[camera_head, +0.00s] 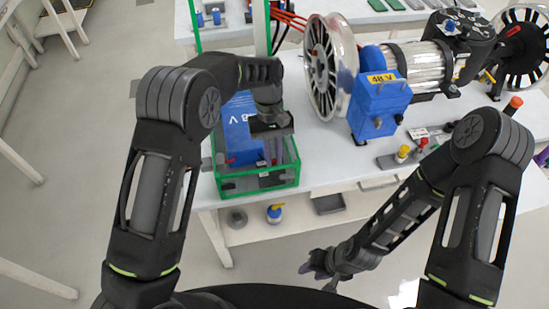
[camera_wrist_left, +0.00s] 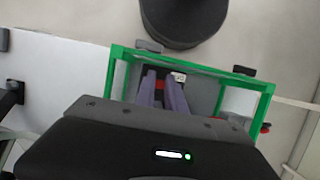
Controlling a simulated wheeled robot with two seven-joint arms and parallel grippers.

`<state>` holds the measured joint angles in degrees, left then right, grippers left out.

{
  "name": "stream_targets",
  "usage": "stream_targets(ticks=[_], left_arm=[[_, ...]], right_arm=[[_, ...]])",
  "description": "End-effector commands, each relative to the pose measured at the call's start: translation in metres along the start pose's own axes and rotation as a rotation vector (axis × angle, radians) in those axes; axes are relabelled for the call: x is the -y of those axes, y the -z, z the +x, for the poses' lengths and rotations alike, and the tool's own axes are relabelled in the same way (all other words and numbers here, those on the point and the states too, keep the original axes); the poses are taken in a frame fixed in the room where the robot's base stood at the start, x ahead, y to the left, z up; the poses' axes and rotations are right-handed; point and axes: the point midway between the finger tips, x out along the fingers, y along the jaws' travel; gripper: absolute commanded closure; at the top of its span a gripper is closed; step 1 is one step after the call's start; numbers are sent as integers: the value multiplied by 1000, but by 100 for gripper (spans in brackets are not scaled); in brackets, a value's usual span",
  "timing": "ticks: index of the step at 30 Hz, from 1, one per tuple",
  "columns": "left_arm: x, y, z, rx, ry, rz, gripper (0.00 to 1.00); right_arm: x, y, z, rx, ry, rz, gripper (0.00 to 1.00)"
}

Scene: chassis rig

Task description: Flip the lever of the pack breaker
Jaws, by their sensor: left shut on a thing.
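A green-framed clear box (camera_head: 230,190) stands at the table's front left corner, and its green frame also shows in the left wrist view (camera_wrist_left: 113,78). My left gripper (camera_head: 268,155) reaches down into it. In the left wrist view its two fingers (camera_wrist_left: 163,88) are close together on a small red part, which appears to be the breaker lever (camera_wrist_left: 160,84). A small white label (camera_wrist_left: 179,77) is beside it. The fingers and gripper body hide most of the breaker. My right gripper (camera_head: 318,267) hangs low in front of the table, holding nothing visible; its finger gap is unclear.
A blue pack (camera_head: 238,125) stands in the green frame, close to my left wrist. A wheel (camera_head: 325,65), a blue 48 V box (camera_head: 378,105) and a motor (camera_head: 420,65) occupy the table to the right.

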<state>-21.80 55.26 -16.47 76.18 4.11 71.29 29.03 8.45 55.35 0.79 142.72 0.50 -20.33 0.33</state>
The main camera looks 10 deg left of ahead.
Motion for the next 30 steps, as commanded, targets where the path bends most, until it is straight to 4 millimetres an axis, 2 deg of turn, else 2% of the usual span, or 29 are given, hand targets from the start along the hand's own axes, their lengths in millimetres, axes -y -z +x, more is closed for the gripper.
stream_targets(ticks=[3, 6, 17, 18, 26, 30], left_arm=[[0, 3, -7, 80, -1, -1, 100], [0, 6, -6, 123, -1, -1, 100], [0, 7, -3, 146, -3, 2, 100], [0, 7, -3, 146, -3, 2, 85], [0, 7, -2, 146, -3, 1, 64], [0, 7, -2, 146, -2, 1, 64]], right_arm=[[6, -2, -21, 5, -5, 3, 64], [8, -2, -30, 8, -8, 5, 64], [7, -3, -29, 11, -11, 7, 64], [7, -3, -29, 11, -10, 7, 64], [7, -3, -29, 10, -10, 6, 64], [7, -3, -29, 10, -10, 6, 64]])
